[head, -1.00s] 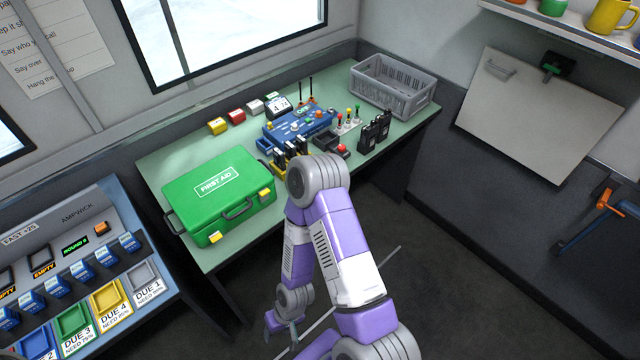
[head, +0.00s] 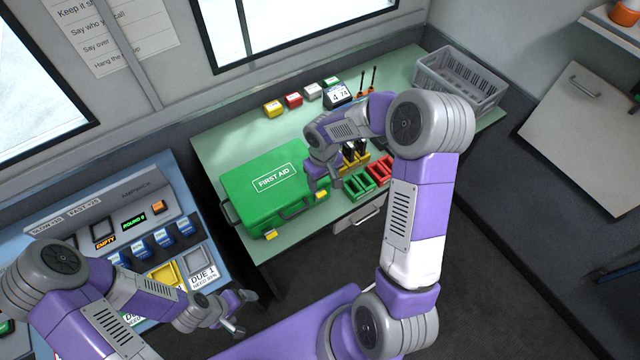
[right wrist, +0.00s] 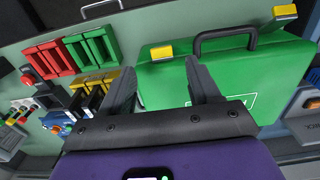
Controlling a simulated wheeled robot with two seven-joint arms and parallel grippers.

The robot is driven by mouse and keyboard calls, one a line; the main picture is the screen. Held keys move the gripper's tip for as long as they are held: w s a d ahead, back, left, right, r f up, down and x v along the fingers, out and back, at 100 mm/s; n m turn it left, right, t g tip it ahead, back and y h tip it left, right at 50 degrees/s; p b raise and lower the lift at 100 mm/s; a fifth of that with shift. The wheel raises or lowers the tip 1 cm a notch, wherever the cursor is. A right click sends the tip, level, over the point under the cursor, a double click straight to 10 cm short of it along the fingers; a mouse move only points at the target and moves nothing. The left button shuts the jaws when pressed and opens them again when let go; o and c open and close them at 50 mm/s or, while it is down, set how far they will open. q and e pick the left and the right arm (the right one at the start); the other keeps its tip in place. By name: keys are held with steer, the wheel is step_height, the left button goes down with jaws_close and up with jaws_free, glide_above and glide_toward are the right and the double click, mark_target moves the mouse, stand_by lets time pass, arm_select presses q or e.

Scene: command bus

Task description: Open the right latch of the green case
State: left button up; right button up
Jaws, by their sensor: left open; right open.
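The green case (head: 240,190), lid shut and marked FIRST AID, lies on the bench with its dark handle and two yellow latches along the front edge. The right latch (head: 320,195) is partly crowded by my right gripper (head: 325,184), which is open and empty over the case's right front corner. In the right wrist view the case (right wrist: 225,75) appears turned round, and the right latch (right wrist: 172,49) lies just beyond the open fingers (right wrist: 160,75), apart from them. The left latch (head: 271,235) is clear of both grippers. My left gripper (head: 242,314) is open and empty in front of the bench.
Red bins (head: 380,167) and green bins (head: 356,186) stand just right of the case. A grey crate (head: 460,80) is at the bench's far right. Coloured boxes (head: 293,101) line the back. A panel with labelled trays (head: 195,262) is at left.

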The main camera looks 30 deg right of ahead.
mark_target(323, 195)
step_height(323, 195, down, 6)
steer(key=shift+s+r, duration=0.1)
steer(key=shift+b, duration=0.3)
steer(key=c, duration=1.1)
